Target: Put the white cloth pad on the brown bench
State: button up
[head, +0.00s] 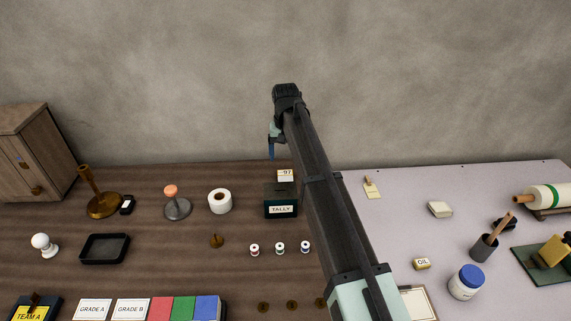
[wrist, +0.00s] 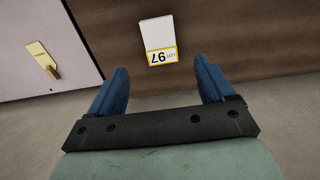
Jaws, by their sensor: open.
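A small off-white pad (head: 439,209), which looks like the white cloth pad, lies on the pale grey bench to the right in the head view. It does not show in the wrist view. The brown bench (head: 145,215) fills the left side and also shows in the wrist view (wrist: 225,40). My gripper (head: 271,153) is raised near the brown bench's back edge, far left of the pad. In the wrist view its blue fingers (wrist: 162,85) are spread with nothing between them.
A white block labelled 97 (wrist: 158,38) is near my fingers, by the dark TALLY box (head: 281,200).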

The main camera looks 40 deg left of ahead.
jog(key=shift+r, duration=1.35)
